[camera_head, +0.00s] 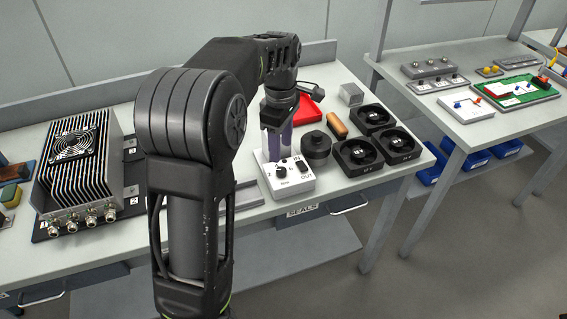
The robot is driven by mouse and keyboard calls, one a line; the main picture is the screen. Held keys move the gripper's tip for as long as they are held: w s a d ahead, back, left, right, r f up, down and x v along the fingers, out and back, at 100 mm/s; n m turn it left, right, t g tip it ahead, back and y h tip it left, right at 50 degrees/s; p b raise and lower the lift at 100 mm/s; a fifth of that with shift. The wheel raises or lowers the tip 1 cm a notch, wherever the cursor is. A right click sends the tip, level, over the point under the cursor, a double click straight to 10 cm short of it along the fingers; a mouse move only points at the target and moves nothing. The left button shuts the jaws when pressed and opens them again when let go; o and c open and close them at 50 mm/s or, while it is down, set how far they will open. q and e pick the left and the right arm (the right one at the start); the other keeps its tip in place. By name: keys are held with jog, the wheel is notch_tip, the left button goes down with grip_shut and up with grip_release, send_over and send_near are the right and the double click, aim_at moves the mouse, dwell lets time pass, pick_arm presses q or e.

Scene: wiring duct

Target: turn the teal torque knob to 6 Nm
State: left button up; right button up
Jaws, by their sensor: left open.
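I cannot make out a teal knob in the head view; it may be hidden behind my left arm or gripper. A white block (291,183) marked IN and OUT stands near the front edge of the table, with small black knobs on its face. A purple-grey upright part (276,143) shows just above the block, below my left wrist; I cannot tell whether it touches the gripper. My left gripper (280,106) points down above the block. It is open, and its fingertips are not clear. My right gripper is not in view.
A black round part (317,146) and several black square holders (361,155) stand right of the block. A red tray (306,109), a brown cylinder (337,124) and a grey cube (351,95) lie behind. A finned unit (82,160) stands at left. A second table (467,132) is at right.

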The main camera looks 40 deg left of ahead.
aim_at(282, 170)
pick_arm(q)
jog(key=shift+w+f, duration=0.1)
jog(key=shift+f, duration=3.85)
grip_shut()
